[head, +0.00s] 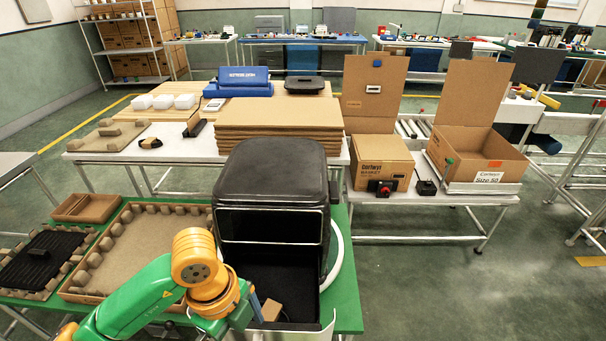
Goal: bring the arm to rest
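My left arm comes in from the lower left, green with orange joints. Its dark gripper end (243,317) is at the front left of the black fryer (274,180), at the bottom edge of the picture. The fingers are too hidden to tell whether they are open or shut. The fryer stands on the green-topped table (347,290); the dark space below its upper body is open at the front, and a small brown piece (271,310) shows in there. My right gripper is not in view.
Left of the fryer lie a cardboard tray with padded edges (150,245) and a black grate (40,258). Behind are stacked cardboard sheets (280,118) and blue cases (240,80). An open carton (478,150) and a closed box (380,160) stand right. Floor at right front is clear.

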